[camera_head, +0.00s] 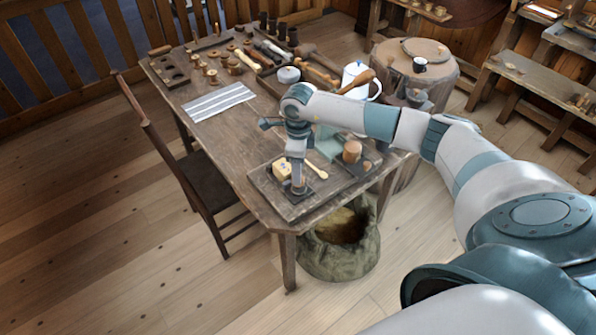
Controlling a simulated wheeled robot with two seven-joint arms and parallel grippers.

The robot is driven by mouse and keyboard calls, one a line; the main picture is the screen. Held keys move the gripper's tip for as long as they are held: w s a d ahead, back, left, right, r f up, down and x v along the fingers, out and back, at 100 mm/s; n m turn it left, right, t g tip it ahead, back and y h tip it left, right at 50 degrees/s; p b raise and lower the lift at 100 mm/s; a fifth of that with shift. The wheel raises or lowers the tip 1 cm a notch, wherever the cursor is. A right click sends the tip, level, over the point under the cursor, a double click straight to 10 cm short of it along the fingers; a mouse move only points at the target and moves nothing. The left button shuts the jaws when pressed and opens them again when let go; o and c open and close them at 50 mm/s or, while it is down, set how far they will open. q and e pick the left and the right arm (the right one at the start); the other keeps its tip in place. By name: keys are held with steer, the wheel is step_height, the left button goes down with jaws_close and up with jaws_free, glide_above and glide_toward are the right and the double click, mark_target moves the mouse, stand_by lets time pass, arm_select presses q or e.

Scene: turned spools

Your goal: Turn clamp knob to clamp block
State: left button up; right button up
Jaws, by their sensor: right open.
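A small light wooden block (282,169) sits on a dark work board (262,182) at the near corner of the table. A dark clamp base (297,194) lies on the board just in front of the block. My right gripper (298,183) points straight down over the clamp beside the block's right side. It is open. The clamp knob is not clearly visible; the gripper covers that spot, and I cannot tell whether the fingers touch it. My left gripper is not in view.
A wooden spoon (316,169) lies right of the gripper. A wooden cylinder (352,151) stands further right. The wooden table (215,141) carries tools at the back and a striped cloth (218,102). A chair (195,175) stands left; an open sack (341,262) sits below.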

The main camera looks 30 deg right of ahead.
steer(key=shift+f+p, duration=0.35)
steer(key=shift+f, duration=1.15)
steer(key=c, duration=0.8)
steer(key=shift+o, duration=0.2)
